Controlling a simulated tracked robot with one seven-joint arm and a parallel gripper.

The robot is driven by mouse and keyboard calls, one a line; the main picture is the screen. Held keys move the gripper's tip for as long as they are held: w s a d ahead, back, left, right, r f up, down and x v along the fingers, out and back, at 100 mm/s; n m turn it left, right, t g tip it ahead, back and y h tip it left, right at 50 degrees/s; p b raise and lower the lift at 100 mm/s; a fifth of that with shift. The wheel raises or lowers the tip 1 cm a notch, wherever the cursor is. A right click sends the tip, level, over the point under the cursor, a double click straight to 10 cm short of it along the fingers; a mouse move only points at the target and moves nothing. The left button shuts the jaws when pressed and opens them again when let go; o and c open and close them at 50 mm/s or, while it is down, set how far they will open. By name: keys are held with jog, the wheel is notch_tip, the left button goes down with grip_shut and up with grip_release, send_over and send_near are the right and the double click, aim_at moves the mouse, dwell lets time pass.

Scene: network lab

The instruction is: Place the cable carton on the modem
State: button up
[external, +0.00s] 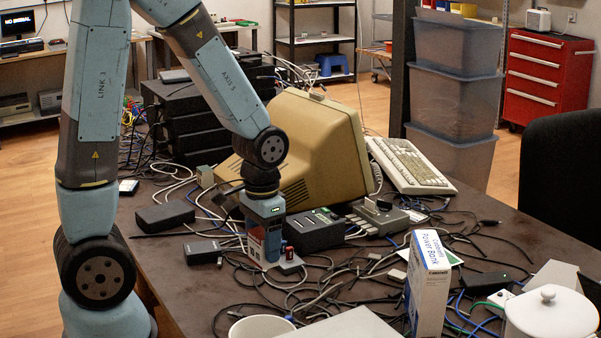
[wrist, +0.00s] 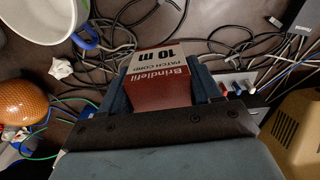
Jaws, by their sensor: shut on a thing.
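The cable carton, a red and white box marked "Patch Cord 10 m" (wrist: 160,72), is between the fingers of my gripper (wrist: 161,92) in the wrist view. In the external view my gripper (external: 265,208) points down and is shut on the carton (external: 256,244), whose lower part shows. I cannot tell whether the carton's bottom touches anything. Several dark devices lie around it: a black box with small lights (external: 315,231) just right, a flat black box (external: 165,216) and a smaller one (external: 203,251) to the left. I cannot tell for sure which is the modem.
A beige monitor (external: 299,146) stands behind, a grey ported box (external: 380,216) right. A power bank box (external: 427,287), a white cup (external: 262,327) and a white pot (external: 550,315) stand in front. Cables cover much of the table.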

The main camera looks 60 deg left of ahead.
jog(key=a+r+n, duration=0.2)
jog(key=a+n, duration=0.7)
jog(key=a, duration=1.2)
jog(key=s+a+r+n, duration=0.1)
jog(key=s+a+n, duration=0.3)
jog(key=s+a, duration=0.5)
jog(key=s+a+r+n, duration=0.1)
jog(key=s+a+n, duration=0.3)
jog(key=a, duration=0.8)
send_near(164, 210)
jog(key=shift+s+d+f, duration=0.25)
jog(key=shift+s+d, duration=0.15)
jog(key=shift+d, duration=0.2)
jog(key=shift+w+a+f, duration=0.4)
jog(key=shift+a+f, duration=0.1)
jog(key=shift+f, duration=1.75)
jog(key=shift+f, duration=0.1)
